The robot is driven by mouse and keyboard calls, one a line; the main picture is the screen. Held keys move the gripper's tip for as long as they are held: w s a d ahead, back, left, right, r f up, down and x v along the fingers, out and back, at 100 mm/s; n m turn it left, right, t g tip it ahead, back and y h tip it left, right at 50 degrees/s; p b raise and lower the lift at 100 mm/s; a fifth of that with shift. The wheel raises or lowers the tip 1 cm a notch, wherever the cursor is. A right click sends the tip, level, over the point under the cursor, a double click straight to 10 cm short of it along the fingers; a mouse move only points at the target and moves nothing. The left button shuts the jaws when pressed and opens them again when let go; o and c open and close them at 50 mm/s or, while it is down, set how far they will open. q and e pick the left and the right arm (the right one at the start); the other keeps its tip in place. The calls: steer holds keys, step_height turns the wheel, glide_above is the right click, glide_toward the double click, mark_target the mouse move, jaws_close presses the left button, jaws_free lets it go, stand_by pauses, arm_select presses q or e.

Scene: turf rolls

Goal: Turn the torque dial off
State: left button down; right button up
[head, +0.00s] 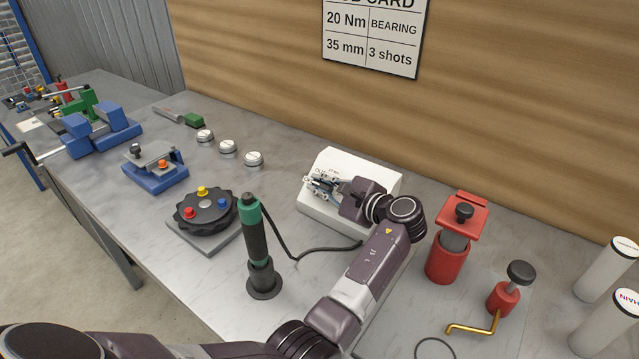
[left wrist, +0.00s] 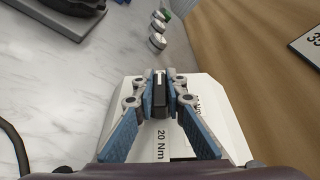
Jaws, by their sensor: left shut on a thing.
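The torque dial is a dark knob with a pale line on top; it shows in the left wrist view (left wrist: 159,92), between the fingertips. In the head view my gripper hides it. It sits on a white sloped box (head: 336,163), which also shows in the left wrist view (left wrist: 222,100) with a printed "20 Nm" mark; other marks are partly hidden. My left gripper (head: 319,187) is over the box and shut on the dial; its blue-grey fingers show in the left wrist view (left wrist: 159,90). My right gripper is not in view.
A black-and-green screwdriver (head: 256,245) stands left of the box, its cable running towards it. A black round fixture (head: 206,214) with coloured knobs is further left. A red press (head: 448,255) and a red crank tool (head: 503,298) stand right of my arm. A wood wall is behind.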

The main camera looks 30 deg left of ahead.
mark_target(319, 183)
arm_select(q)
steer(key=c, duration=2)
jaws_free()
steer(key=shift+o, duration=0.2)
step_height(319, 183, up, 10)
